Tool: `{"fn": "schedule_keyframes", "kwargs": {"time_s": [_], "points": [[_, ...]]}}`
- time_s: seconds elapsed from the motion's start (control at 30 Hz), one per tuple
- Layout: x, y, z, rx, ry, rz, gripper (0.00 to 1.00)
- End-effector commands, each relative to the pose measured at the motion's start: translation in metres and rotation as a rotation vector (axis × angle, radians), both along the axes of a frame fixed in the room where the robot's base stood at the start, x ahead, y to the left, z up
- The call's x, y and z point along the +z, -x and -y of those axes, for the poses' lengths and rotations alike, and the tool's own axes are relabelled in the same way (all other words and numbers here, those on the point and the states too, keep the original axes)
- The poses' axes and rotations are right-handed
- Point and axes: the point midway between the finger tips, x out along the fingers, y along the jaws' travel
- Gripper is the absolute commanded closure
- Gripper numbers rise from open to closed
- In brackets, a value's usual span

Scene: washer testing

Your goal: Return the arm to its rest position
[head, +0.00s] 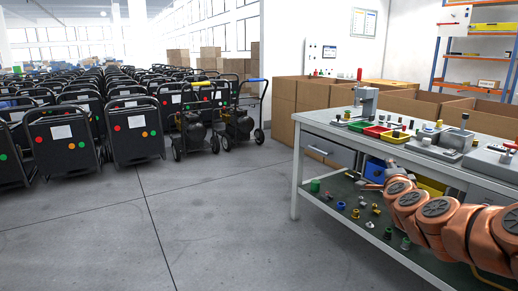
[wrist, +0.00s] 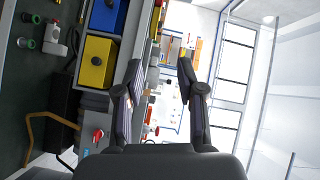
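My copper-coloured arm (head: 432,215) reaches in from the lower right in the head view, bent along the front of the workbench (head: 306,170). My gripper (wrist: 160,72) shows in the wrist view with its two dark fingers spread apart and nothing between them. In the head view the gripper (head: 371,185) is small and partly hidden at the far end of the arm, in front of the bench's lower part. I cannot tell its exact gap to the bench.
A yellow bin (wrist: 97,63) and a blue bin (wrist: 108,16) are close by on the bench's left in the wrist view. Small fittings lie on the lower shelf (head: 325,188). Pressure washers (head: 135,130) stand in rows at left. Open floor (head: 200,215) lies between.

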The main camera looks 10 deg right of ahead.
Motion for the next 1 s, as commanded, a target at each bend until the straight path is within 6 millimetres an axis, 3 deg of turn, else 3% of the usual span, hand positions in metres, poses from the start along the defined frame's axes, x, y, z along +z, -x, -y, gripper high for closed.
{"fn": "schedule_keyframes", "kwargs": {"time_s": [0.03,0.23,0.37,0.5,0.73,0.87,1.0], "points": [[0.025,-0.007,-0.028,0.071,0.022,-0.028,0.61],[0.065,-0.013,-0.143,0.375,0.130,-0.188,0.61],[0.079,0.002,-0.214,0.566,0.208,-0.311,0.61],[0.087,0.032,-0.276,0.752,0.297,-0.454,0.61],[0.092,0.108,-0.346,1.020,0.434,-0.714,0.61],[0.096,0.161,-0.367,1.149,0.502,-0.874,0.61],[0.102,0.222,-0.374,1.268,0.560,-1.057,0.61]]}}
